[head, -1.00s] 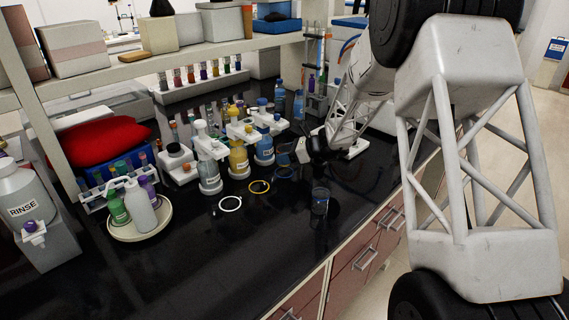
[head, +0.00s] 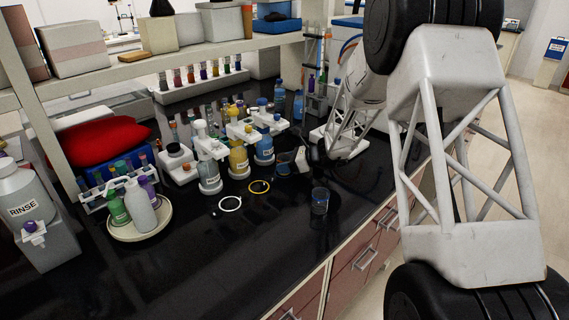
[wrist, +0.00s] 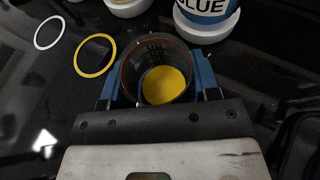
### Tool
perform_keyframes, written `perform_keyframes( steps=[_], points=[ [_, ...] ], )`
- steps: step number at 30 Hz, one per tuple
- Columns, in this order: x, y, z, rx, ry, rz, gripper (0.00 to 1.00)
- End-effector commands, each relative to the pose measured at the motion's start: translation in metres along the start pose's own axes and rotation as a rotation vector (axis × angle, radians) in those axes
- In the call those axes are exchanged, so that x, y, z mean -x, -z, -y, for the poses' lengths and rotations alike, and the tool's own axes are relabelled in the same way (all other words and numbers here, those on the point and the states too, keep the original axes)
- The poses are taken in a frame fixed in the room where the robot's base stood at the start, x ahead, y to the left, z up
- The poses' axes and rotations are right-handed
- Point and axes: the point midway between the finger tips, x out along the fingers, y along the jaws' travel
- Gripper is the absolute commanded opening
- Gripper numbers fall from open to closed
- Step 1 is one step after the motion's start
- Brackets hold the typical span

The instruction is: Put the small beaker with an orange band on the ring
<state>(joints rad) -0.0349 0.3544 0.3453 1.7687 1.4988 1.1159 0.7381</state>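A small clear beaker with a brownish-orange rim band (wrist: 130,78) stands between my gripper's blue fingers (wrist: 160,80) in the wrist view, with a yellow disc showing at its bottom. The fingers lie close along both its sides; whether they press on it is unclear. In the head view this beaker (head: 284,164) stands on the black bench just left of my gripper (head: 300,162), which is partly hidden by its own body. A yellow-orange ring (head: 259,187) and a white ring (head: 230,203) lie flat on the bench to the left; the yellow-orange ring (wrist: 95,56) is nearer the beaker.
Another beaker with a blue mark (head: 320,200) stands near the front edge. Blue (head: 264,150), yellow (head: 238,158) and clear bottles stand behind the rings. A round tray (head: 118,228) holds bottles at the left. The front middle bench is clear.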

Motion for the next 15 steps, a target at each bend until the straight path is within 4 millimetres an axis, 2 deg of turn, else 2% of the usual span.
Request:
perform_keyframes(
  steps=[1,4,15],
  points=[
    [0.0001,-0.0004,0.0001,0.000,0.000,0.000,0.63],
    [0.0001,-0.0003,0.0000,0.000,0.000,0.000,0.79],
    [0.0007,-0.0018,0.0000,0.000,0.000,0.000,0.80]
  ],
)
